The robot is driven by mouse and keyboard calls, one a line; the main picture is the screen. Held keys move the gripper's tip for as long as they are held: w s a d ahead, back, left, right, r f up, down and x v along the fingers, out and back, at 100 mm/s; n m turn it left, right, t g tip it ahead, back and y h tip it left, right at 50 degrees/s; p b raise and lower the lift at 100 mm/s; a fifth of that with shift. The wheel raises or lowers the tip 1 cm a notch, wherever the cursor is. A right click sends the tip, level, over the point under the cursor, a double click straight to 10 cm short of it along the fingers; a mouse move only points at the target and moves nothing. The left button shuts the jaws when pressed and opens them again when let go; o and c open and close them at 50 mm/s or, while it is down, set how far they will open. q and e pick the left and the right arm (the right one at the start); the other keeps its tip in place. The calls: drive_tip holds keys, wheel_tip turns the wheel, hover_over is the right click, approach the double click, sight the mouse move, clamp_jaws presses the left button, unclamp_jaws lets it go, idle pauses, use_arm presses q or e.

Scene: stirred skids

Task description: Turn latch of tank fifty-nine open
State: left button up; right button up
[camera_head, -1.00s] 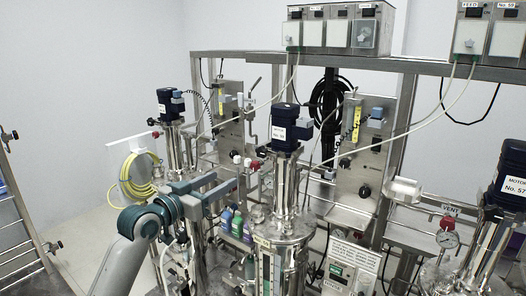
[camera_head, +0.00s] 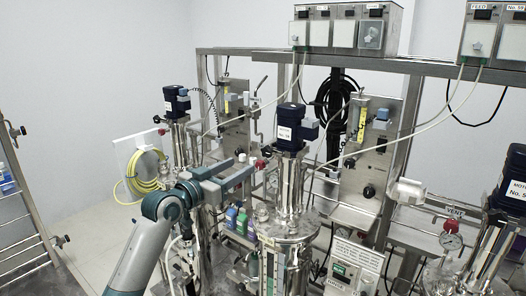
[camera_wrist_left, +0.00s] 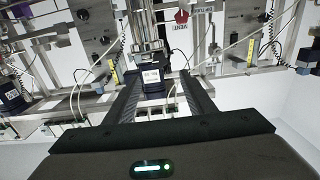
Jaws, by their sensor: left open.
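My left gripper (camera_head: 243,168) is open and empty, its two fingers pointing right toward the central steel tank (camera_head: 288,232). On that tank stands a dark blue motor (camera_head: 291,128) with a white label whose number is too small to read surely. In the left wrist view a labelled dark motor (camera_wrist_left: 152,77) shows beyond and between the open fingers (camera_wrist_left: 160,88), apart from them. A red knob (camera_head: 261,164) sits just beyond the fingertips in the head view. I cannot make out the latch of tank fifty-nine. My right gripper is not in view.
Another tank with a dark motor (camera_head: 176,101) stands behind at the left. A motor labelled No. 57 (camera_head: 514,180) is at the right edge. Steel frame posts, hoses and a yellow coil (camera_head: 147,170) crowd the back. Open floor lies left of my arm.

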sight(265, 152)
use_arm(q)
drive_tip(key=p+x, duration=0.3)
drive_tip(key=x, duration=0.8)
drive_tip(key=shift+w+d+p, duration=0.35)
drive_tip(key=shift+w+d, duration=0.05)
drive_tip(key=shift+w, duration=0.15)
drive_tip(key=shift+w+d, duration=0.15)
drive_tip(key=shift+w, duration=0.05)
drive_tip(key=c, duration=1)
drive_tip(key=shift+c, duration=0.2)
